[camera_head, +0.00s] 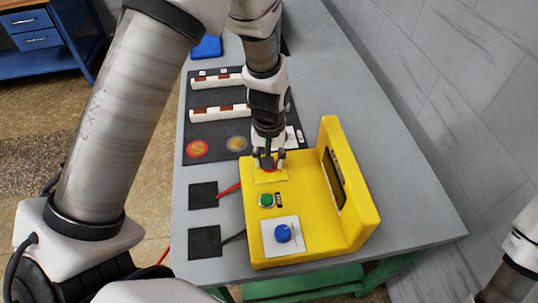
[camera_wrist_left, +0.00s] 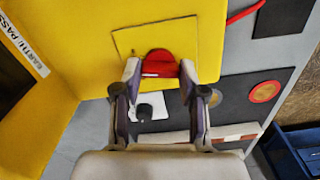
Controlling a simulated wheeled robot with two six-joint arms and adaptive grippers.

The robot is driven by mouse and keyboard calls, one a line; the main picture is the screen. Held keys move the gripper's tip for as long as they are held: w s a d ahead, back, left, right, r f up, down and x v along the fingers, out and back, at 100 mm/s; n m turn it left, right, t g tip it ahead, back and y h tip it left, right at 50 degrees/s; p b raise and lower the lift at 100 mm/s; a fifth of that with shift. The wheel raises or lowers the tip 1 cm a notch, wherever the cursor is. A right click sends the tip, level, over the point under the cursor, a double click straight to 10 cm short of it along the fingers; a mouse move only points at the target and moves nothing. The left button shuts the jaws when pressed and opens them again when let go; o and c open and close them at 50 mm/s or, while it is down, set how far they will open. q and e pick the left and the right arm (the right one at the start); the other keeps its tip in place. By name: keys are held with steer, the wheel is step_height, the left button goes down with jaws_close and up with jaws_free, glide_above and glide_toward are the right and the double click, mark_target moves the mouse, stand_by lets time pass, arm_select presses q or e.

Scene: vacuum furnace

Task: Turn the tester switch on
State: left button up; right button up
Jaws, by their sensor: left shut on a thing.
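The yellow tester (camera_head: 305,215) stands on the grey table, with an upright panel on its right side. A red switch (camera_wrist_left: 160,62) sits on a yellow plate at the tester's far end. My left gripper (camera_head: 268,162) points down at that end and mostly hides the switch in the head view. In the left wrist view its fingers stand on either side of the red switch, and the gripper (camera_wrist_left: 162,72) is shut on it. The switch's exact angle is hard to tell. A green button (camera_head: 266,200) and a blue knob (camera_head: 283,233) are nearer. My right gripper is out of view.
Two black pads (camera_head: 204,241) lie left of the tester, with a red and a black cable near them. Behind is a dark mat (camera_head: 214,131) with white holders and round discs. The table's right side (camera_head: 345,90) is clear. A blue cabinet (camera_head: 45,40) stands far left.

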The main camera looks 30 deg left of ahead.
arm_select(q)
steer(key=shift+m, duration=1.6)
steer(key=o, duration=1.1)
steer(key=shift+o, duration=0.2)
step_height(320, 180, up, 12)
